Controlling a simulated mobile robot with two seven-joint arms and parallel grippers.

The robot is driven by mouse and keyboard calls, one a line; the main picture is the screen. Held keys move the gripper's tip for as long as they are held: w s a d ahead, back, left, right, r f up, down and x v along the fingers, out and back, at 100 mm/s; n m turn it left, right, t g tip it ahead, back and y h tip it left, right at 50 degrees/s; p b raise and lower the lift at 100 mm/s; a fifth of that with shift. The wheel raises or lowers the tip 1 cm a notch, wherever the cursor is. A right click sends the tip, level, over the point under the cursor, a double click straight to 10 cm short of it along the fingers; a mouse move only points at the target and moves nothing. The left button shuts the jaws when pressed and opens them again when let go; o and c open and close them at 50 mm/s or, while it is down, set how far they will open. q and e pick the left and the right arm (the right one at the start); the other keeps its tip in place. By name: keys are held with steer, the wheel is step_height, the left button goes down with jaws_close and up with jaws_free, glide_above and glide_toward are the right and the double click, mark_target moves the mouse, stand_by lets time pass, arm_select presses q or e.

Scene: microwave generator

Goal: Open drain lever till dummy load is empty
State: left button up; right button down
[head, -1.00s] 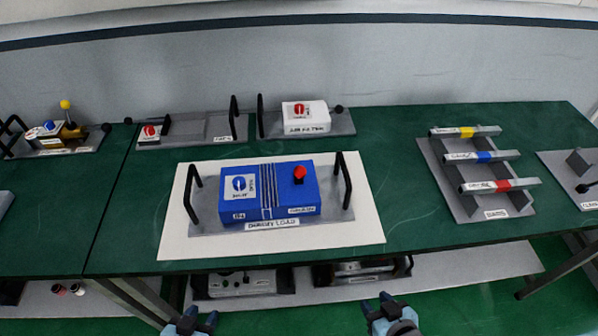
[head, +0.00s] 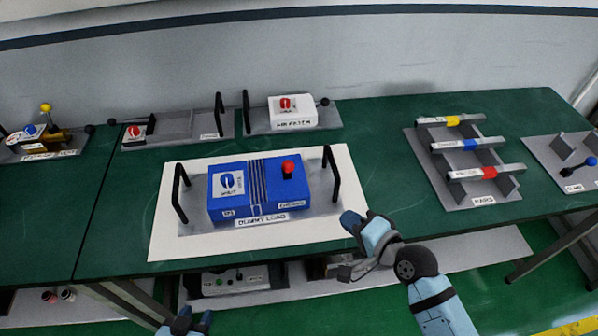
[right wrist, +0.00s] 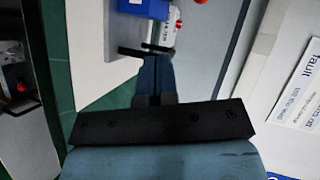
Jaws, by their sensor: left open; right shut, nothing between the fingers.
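The dummy load (head: 268,185) is a blue box on a grey plate with two black handles, lying on a white mat (head: 165,245). A red knob (head: 288,167) sits on its top right, above a small front label; it looks like the drain lever. My right gripper (head: 352,222) is shut and empty by the mat's front right corner, right of and nearer than the box. In the right wrist view its fingers (right wrist: 154,75) are together. My left gripper (head: 188,322) is open at the bottom edge, below the table front.
The box's right black handle (head: 332,172) stands between my right gripper and the red knob. A rack of bars (head: 470,150) is to the right. The air filter (head: 292,112) and other plates stand behind. Green table between mat and rack is free.

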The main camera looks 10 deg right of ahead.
mark_target(293, 169)
steer(key=r+m, duration=0.1)
steer(key=w+r+m+y, duration=0.1)
steer(key=r, duration=0.1)
steer(key=a+r, duration=0.1)
steer(key=r, duration=0.1)
steer(key=shift+w+a+m+y, duration=0.1)
steer(key=shift+w+m+y, duration=0.2)
steer(key=shift+w+m, duration=0.1)
steer(key=p+x, duration=0.2)
steer(key=x, duration=1.1)
steer(key=shift+a, duration=0.1)
steer(key=shift+w+a+p, duration=0.2)
steer(key=shift+w+p, duration=0.1)
steer(key=shift+f, duration=0.1)
steer(key=shift+w, duration=0.2)
